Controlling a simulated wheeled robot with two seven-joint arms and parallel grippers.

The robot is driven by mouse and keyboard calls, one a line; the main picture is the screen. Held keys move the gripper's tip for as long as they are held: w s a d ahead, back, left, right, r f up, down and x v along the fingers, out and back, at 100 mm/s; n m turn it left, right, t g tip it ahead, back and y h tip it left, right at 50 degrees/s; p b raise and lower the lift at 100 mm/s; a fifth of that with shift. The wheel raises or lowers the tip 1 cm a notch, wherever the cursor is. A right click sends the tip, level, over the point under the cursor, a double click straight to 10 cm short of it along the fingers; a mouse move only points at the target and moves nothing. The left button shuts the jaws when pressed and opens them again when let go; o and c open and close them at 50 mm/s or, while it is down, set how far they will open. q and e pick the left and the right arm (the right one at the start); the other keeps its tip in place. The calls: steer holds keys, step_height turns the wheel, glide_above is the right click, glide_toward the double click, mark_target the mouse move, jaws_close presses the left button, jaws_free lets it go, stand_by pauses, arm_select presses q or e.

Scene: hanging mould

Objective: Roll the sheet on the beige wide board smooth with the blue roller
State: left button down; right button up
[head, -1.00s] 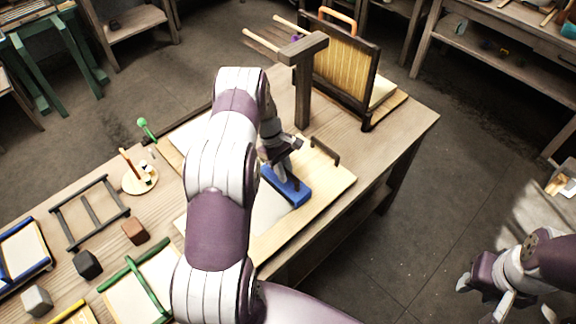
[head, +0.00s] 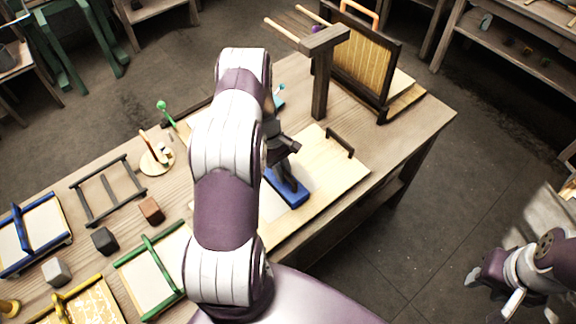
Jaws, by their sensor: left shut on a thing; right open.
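The beige wide board (head: 330,184) lies on the wooden table, with a dark handle at its right end. A white sheet (head: 301,164) lies on it, largely hidden behind my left arm. The blue roller (head: 288,193) is down at the sheet, near the middle of the board. My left gripper (head: 284,172) is shut on the roller from above; its fingertips are partly hidden. Whether the roller touches the sheet is hard to tell. My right gripper (head: 494,290) is open and empty, off the table at the lower right.
A wooden post (head: 321,85) and an upright slatted mould (head: 362,60) stand at the back. At left are a dark rack (head: 107,190), small blocks (head: 105,240), and green (head: 152,262), blue (head: 34,236) and yellow (head: 78,305) framed moulds. The board's right part is clear.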

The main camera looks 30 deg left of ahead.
arm_select(q)
steer(key=shift+s+a, duration=0.1)
steer(key=shift+s, duration=0.3)
steer(key=shift+s+a+p, duration=0.25)
steer(key=shift+s+p, duration=0.05)
steer(key=shift+s, duration=0.75)
steer(key=shift+s+a, duration=0.15)
steer(key=shift+s, duration=0.4)
steer(key=shift+s+a+p, duration=0.2)
steer(key=shift+s+p, duration=0.1)
steer(key=shift+s, duration=0.35)
steer(key=shift+s+a+p, duration=0.15)
steer(key=shift+s+p, duration=0.15)
steer(key=shift+s, duration=0.3)
steer(key=shift+s+a, duration=0.2)
steer(key=shift+s, duration=0.4)
steer(key=shift+s+a, duration=0.15)
steer(key=shift+s, duration=0.45)
steer(key=shift+w+r+p, duration=0.1)
steer(key=shift+r+p, duration=0.25)
steer(key=shift+p, duration=0.15)
step_height(320, 180, up, 6)
steer(key=p, duration=0.4)
steer(key=shift+p, duration=0.35)
